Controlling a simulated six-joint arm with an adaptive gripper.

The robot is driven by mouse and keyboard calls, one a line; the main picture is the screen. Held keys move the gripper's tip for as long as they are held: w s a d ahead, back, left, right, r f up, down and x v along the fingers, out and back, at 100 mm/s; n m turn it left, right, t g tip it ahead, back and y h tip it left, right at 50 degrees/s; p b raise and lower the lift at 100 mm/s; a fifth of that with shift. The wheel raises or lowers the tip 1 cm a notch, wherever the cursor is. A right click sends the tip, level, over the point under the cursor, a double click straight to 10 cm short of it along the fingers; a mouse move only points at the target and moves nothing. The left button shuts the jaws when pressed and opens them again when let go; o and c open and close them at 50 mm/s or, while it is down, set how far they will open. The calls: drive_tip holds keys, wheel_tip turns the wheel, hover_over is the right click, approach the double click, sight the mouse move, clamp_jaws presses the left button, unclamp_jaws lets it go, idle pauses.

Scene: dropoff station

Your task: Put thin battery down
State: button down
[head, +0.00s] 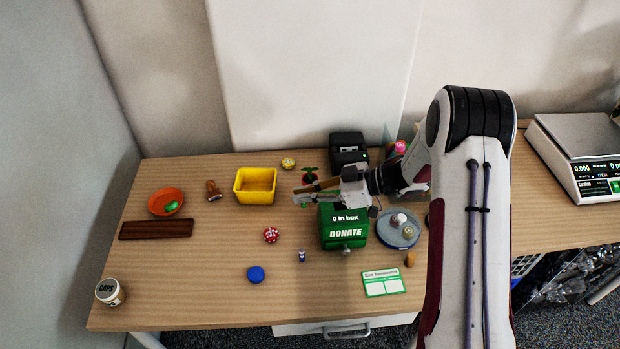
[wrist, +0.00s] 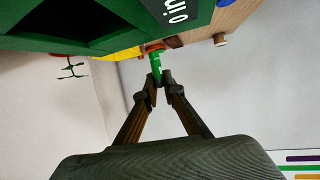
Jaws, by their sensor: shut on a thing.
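The thin battery (wrist: 156,66) is a slim green cylinder with pale marks in the wrist view. It sticks out past the fingertips of my gripper (wrist: 161,84), which is shut on its near end. In the head view my gripper (head: 303,196) is in the air by the upper left of the green donate box (head: 345,233), pointing left. The battery is too small there to make out clearly. The box's dark opening (wrist: 95,25) shows at the upper left of the wrist view.
A yellow bin (head: 238,193), an orange bowl (head: 155,208) with a green thing in it and a brown wooden tray (head: 156,229) stand left. The front left tabletop is mostly clear.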

drive_tip(key=w+d+r, duration=0.2)
drive_tip(key=w+r, duration=0.1)
drive_tip(key=w, duration=0.3)
drive_tip(key=w+d+r+t, duration=0.1)
drive_tip(key=w+r, duration=0.3)
drive_tip(key=w, duration=0.2)
drive_tip(key=shift+d+r+m, duration=0.25)
drive_tip(key=shift+d+m, duration=0.1)
drive_tip(key=shift+m, duration=0.05)
drive_tip(key=shift+f, duration=0.1)
hover_over(314, 179)
drive_tip(key=shift+f, duration=3.05)
drive_tip(key=shift+f, duration=0.1)
drive_tip(key=shift+f, duration=1.75)
drive_tip(key=shift+s+f, duration=0.1)
